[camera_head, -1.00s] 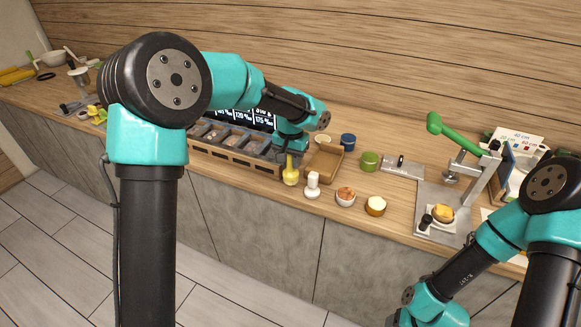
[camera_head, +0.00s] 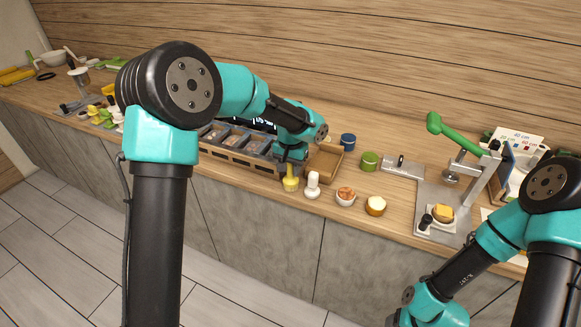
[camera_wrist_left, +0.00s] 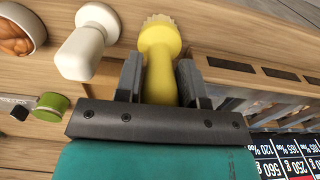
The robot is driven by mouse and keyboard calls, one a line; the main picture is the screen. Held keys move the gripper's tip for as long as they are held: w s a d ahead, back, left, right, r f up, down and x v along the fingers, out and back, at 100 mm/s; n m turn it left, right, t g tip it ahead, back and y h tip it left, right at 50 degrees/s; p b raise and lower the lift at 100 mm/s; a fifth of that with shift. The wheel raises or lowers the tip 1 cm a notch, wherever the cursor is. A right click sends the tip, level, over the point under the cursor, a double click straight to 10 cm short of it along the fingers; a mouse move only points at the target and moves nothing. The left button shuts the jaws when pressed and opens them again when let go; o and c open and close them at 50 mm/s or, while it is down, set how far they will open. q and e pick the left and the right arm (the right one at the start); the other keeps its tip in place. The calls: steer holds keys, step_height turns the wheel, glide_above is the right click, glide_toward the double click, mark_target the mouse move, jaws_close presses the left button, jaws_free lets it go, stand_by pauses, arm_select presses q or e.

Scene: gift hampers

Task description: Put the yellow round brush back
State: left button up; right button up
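The yellow round brush (camera_head: 290,184) stands at the counter's front edge, just left of a white-handled tool (camera_head: 312,186). My left gripper (camera_head: 290,167) is down over the brush from above. In the left wrist view the yellow brush (camera_wrist_left: 160,42) has its handle between my two dark fingers (camera_wrist_left: 160,82), one close on each side. I cannot tell whether they press on it. The white tool (camera_wrist_left: 83,45) is beside it in that view. My right arm shows at the lower right of the head view; its fingertips are out of frame.
A long bin (camera_head: 240,158) with several compartments stands left of the brush, a brown tray (camera_head: 326,162) behind it. Right are a bowl (camera_head: 345,199), a round wooden pot (camera_head: 376,207), a green cup (camera_head: 369,161) and a green-handled press (camera_head: 460,135).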

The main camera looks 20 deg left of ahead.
arm_select(q)
steer(key=o, duration=0.3)
steer(key=shift+o, duration=0.2)
steer(key=shift+r, duration=0.1)
step_height(320, 180, up, 12)
steer(key=shift+r, duration=0.1)
stand_by(0.4)
